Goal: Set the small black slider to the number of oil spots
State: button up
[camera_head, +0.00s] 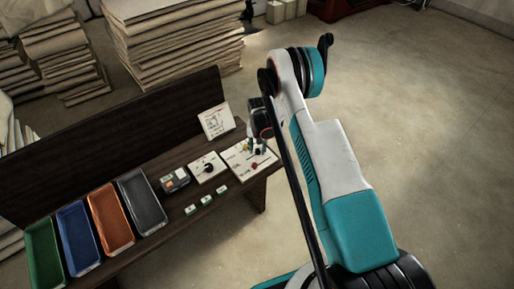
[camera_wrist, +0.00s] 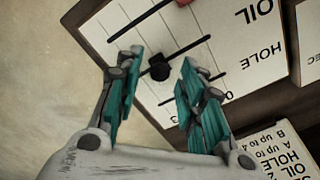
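The white slider board (camera_head: 268,160) lies near the right end of the dark bench. In the wrist view the board (camera_wrist: 215,20) shows the printed words OIL and HOLE and several dark slot lines. A small black slider knob (camera_wrist: 160,72) stands on it. My gripper (camera_wrist: 161,58) is open, its two teal-padded fingers on either side of this knob, with gaps visible; whether either touches cannot be told. A red knob (camera_wrist: 184,2) shows at the top edge, partly cut off. In the head view my gripper (camera_head: 257,128) is over the board and hides part of it.
A white panel with a black knob (camera_head: 208,167), a dark device (camera_head: 175,180) and a propped card (camera_head: 216,120) are close by. Small labels (camera_head: 206,200) lie in front. Green, blue, orange and grey trays (camera_head: 141,202) fill the bench's left. Floor at right is clear.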

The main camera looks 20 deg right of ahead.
notch_tip(320, 180, up, 12)
dwell(0.8)
dwell(0.3)
notch_tip(320, 180, up, 17)
jog(key=n+t, duration=0.1)
jog(key=t, duration=0.1)
send_over(258, 149)
jog(key=s+a, duration=0.2)
jog(key=s, duration=0.2)
jog(key=s+a+r+n+t, duration=0.1)
jog(key=s+r, duration=0.2)
jog(key=r, duration=0.3)
jog(key=s+a+r, duration=0.1)
jog(key=s+r, duration=0.3)
jog(key=r, duration=0.2)
jog(key=s+a+r+n+t, duration=0.1)
jog(key=s+r+t, duration=0.1)
jog(key=s, duration=1)
jog(key=s+a+r+n+t, duration=0.1)
jog(key=s+r, duration=0.3)
jog(key=s, duration=0.8)
jog(key=shift+s+r+n+t, duration=0.2)
jog(key=shift+r+n+t, duration=0.2)
jog(key=shift+n+t, duration=0.25)
